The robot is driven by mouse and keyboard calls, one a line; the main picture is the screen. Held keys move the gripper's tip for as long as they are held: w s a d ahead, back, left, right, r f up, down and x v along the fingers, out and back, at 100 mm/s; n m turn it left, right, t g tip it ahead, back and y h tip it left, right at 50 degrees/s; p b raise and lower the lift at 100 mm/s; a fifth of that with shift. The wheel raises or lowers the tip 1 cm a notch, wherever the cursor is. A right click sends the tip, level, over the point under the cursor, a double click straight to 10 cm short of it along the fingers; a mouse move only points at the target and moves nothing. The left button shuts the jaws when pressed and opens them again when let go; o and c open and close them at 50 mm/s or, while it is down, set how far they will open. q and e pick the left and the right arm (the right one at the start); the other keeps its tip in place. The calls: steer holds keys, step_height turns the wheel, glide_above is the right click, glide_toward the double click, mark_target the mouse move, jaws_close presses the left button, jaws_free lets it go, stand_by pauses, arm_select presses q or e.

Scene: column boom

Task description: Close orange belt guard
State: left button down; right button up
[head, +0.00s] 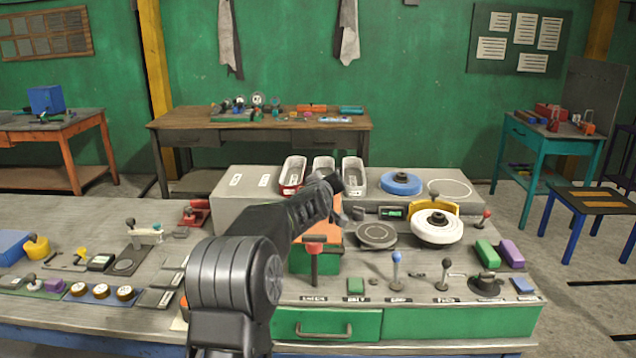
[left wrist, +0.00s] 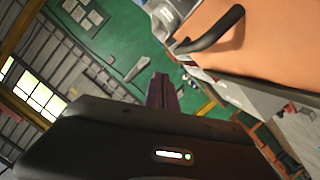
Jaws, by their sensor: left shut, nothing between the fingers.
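The orange belt guard (head: 328,234) is on the machine bench, above a green housing (head: 328,264), mostly hidden behind my left arm. In the left wrist view it is a large orange panel (left wrist: 262,42) with a dark bar handle (left wrist: 217,30). How far it stands open cannot be told. My left gripper (head: 341,217) is shut and empty, beside the guard's far part in the head view. Its dark fingers (left wrist: 162,92) also show in the left wrist view, below the handle in the picture and seemingly apart from it. My right gripper is not in view.
A red-topped lever (head: 315,250) stands in front of the housing. A dark round disc (head: 377,235) and a white wheel (head: 437,227) lie to the right. Metal bins (head: 292,172) stand behind. A blue-knobbed lever (head: 396,262) rises near the front.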

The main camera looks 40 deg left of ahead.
arm_select(q)
steer(key=v, duration=1)
steer(key=shift+w+d+r, duration=0.2)
steer(key=shift+d+r, duration=0.05)
steer(key=shift+r, duration=0.15)
